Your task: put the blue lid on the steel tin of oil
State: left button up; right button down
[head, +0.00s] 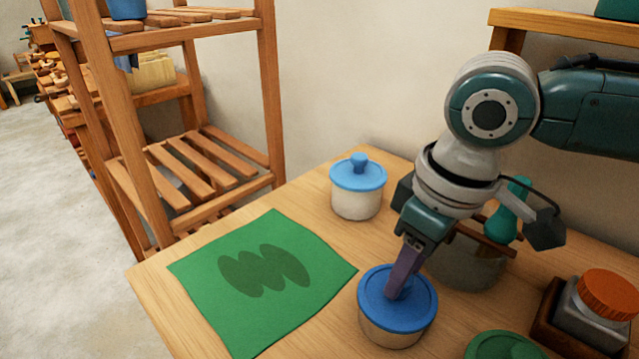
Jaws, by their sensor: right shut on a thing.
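My right gripper (398,288) reaches down from the upper right and is shut on the blue lid (412,317) at its middle; its fingers hide the knob. The lid is over a round tan tin (390,337), close to level and covering its top; I cannot tell whether it is fully seated. Whether this tan tin is the steel one is not clear. A greyish round vessel (466,272) stands behind, partly hidden by my gripper. A white pot (356,206) with a lighter blue knobbed lid (358,175) stands farther back. My left gripper is not in view.
A green cloth (215,295) with darker ovals lies at left on the wooden table (160,280). At right are a green lid (500,347), an orange-capped square container (595,325) in a wooden holder, and a teal object (508,212). A slatted wooden shelf (185,165) stands behind left.

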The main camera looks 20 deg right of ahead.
jog(key=shift+f, duration=0.15)
grip_release()
dwell(0.4)
dwell(0.5)
jog(key=shift+r+p, duration=0.8)
jog(key=shift+p, duration=0.1)
jog(key=shift+r+p, duration=2.8)
jog(key=shift+p, duration=0.7)
